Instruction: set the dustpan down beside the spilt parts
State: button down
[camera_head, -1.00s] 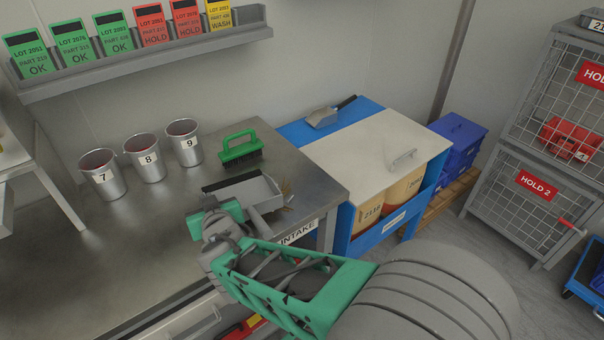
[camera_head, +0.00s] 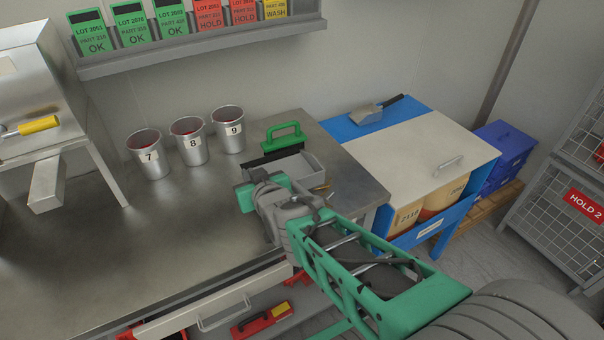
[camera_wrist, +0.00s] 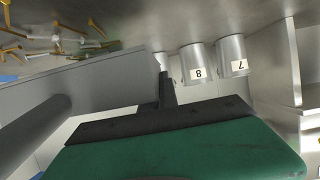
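The dustpan, a grey pan with a dark front lip, shows in the head view (camera_head: 292,168) just in front of the green-handled brush. My gripper (camera_head: 262,185), green and grey, is shut on its handle side. In the wrist view the pan wall (camera_wrist: 95,82) and a thick grey handle (camera_wrist: 35,128) fill the left. The grip on the handle is partly hidden. The spilt parts (camera_wrist: 62,38), brass-coloured and pale, lie scattered on the bench beyond the pan. In the head view a few show at its right edge (camera_head: 321,187). I cannot tell whether the pan touches the bench.
The brush (camera_head: 283,136) stands close behind the pan. Cups 7 (camera_head: 149,158), 8 (camera_head: 190,143) and 9 (camera_head: 229,131) stand to its left. A blue cabinet (camera_head: 385,222) with a scoop (camera_head: 375,111) on top adjoins the right. The bench's (camera_head: 130,235) front left is clear.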

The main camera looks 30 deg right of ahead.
dwell(0.4)
notch_tip(320, 180, up, 9)
jog(key=p, duration=0.9)
jog(key=shift+r, duration=0.2)
jog(key=shift+f, duration=0.3)
